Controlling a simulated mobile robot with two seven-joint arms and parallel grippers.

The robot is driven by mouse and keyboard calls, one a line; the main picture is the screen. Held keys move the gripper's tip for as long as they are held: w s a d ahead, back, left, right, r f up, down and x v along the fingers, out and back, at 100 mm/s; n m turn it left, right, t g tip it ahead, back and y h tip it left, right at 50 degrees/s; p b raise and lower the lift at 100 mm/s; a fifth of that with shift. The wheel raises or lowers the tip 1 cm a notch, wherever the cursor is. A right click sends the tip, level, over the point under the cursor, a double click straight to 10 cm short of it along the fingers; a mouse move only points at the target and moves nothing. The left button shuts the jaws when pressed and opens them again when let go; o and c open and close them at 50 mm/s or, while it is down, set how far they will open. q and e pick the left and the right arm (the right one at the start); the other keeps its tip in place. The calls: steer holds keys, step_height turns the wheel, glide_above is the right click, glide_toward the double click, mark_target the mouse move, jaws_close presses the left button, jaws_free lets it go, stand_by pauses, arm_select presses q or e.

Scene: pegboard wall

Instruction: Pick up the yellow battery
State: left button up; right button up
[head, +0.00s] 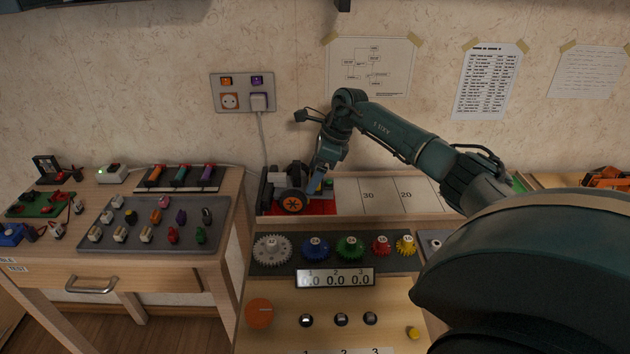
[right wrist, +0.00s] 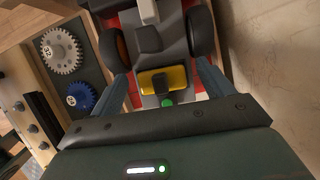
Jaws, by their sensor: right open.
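The yellow battery (right wrist: 176,76) sits in the rear of a dark toy vehicle in the right wrist view, with a black block over its middle. The vehicle (head: 270,190) stands on a red patch at the left end of the numbered track in the head view. My right gripper (head: 318,188) points down at the vehicle's rear. In the wrist view its open fingers (right wrist: 162,82) lie on either side of the battery, with gaps between. In the head view the battery is mostly hidden by the gripper. My left gripper is not in view.
A green knob (right wrist: 167,102) sits just behind the battery, and the vehicle's wheels (right wrist: 201,32) stand close to the fingers. Several coloured gears (head: 350,247) lie in front of the track. A side table (head: 150,272) at left holds a grey tray (head: 105,241) of small parts.

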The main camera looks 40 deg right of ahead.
steer(key=shift+c, duration=0.2)
steer(key=c, duration=1.1)
steer(key=shift+r, duration=0.15)
